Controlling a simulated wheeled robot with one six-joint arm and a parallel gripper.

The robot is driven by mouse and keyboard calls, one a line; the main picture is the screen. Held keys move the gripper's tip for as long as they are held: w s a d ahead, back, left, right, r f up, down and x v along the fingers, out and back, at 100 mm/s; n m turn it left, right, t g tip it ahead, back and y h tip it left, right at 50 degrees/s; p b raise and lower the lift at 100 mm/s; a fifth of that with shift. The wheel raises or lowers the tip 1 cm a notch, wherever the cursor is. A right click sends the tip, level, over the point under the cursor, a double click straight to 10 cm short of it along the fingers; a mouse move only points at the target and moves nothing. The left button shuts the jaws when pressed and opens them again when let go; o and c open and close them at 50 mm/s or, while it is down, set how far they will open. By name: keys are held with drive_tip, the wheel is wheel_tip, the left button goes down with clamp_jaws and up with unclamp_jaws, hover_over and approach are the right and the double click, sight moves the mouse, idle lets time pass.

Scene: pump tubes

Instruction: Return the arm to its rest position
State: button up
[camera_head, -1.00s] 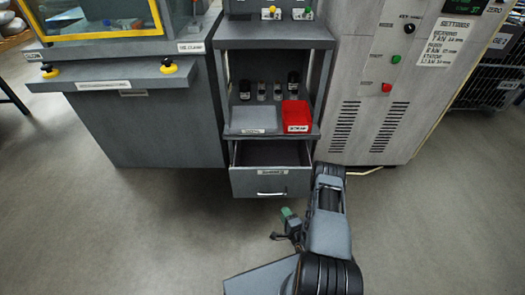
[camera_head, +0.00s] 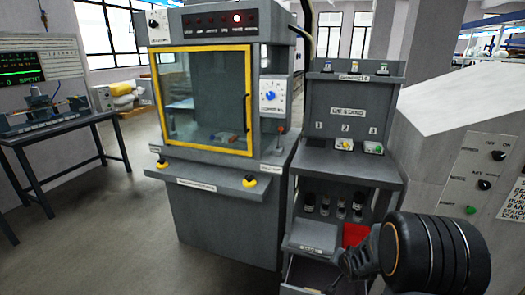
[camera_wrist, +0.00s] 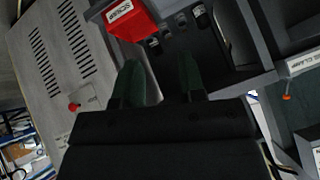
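My gripper (camera_wrist: 160,68) shows in the wrist view as two dark green fingers, spread apart with nothing held between them. A red bin (camera_wrist: 127,20) and several small dark cylinders lie beyond the fingertips in that view. In the head view, my arm (camera_head: 436,254) reaches up from the lower right corner, its large black joint in front of the grey cabinet on the right. The gripper's fingers cannot be made out in the head view. My arm hides part of the red bin (camera_head: 354,235).
A grey shelf unit (camera_head: 352,165) stands close to my arm, with its drawer (camera_head: 310,274) open below. A machine with a yellow-framed glass door (camera_head: 205,100) is left of it. A table (camera_head: 60,125) stands far left. Open floor (camera_head: 125,235) lies at the lower left.

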drive_tip(key=s+a+r+n+g+p, duration=0.1)
drive_tip(key=s+a+r+p, duration=0.25)
drive_tip(key=r, duration=0.55)
drive_tip(key=s+a+r+n+g+p, duration=0.15)
drive_tip(key=s+r, duration=0.25)
drive_tip(key=r, duration=0.5)
drive_tip(key=s+a+r+n+g+y+p, duration=0.1)
drive_tip(key=s+a+r+n+p, duration=0.3)
drive_tip(key=s+r, duration=0.7)
drive_tip(key=s+a+g+p, duration=0.1)
drive_tip(key=s+p, duration=0.1)
drive_tip(key=shift+s+a+r, duration=0.2)
drive_tip(key=shift+s+a, duration=0.1)
drive_tip(key=shift+s, duration=0.1)
drive_tip(key=shift+a+y, duration=0.1)
drive_tip(key=shift+y, duration=0.2)
